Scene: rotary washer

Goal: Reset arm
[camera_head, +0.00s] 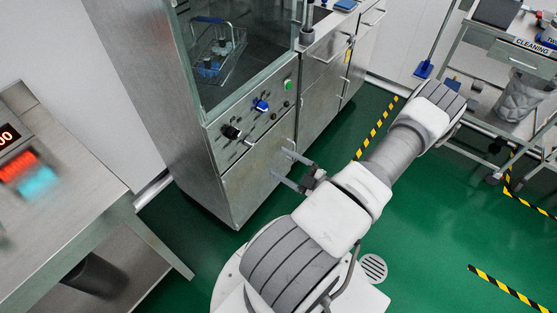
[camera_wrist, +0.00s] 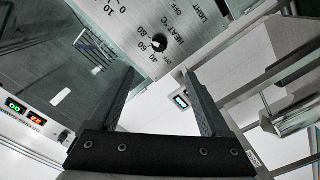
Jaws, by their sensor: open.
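My gripper (camera_head: 282,166) is in front of the lower front of the steel washer cabinet (camera_head: 258,172) in the head view. Its two fingers are spread apart with nothing between them. In the wrist view my gripper (camera_wrist: 158,74) also shows open and empty. Beyond its fingertips is a panel with a black dial (camera_wrist: 159,43) marked "HEAT °C". I cannot tell from the head view whether the fingertips touch the cabinet; they look apart from it. My arm reaches across the right half of the head view, folded over my base.
The cabinet front carries a black knob (camera_head: 231,132), a blue knob (camera_head: 262,106) and a green button (camera_head: 288,85). A wire basket (camera_head: 217,55) sits behind its glass. A steel table (camera_head: 75,190) stands left, a cleaning cart (camera_head: 515,60) right. Green floor (camera_head: 430,215) is clear right.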

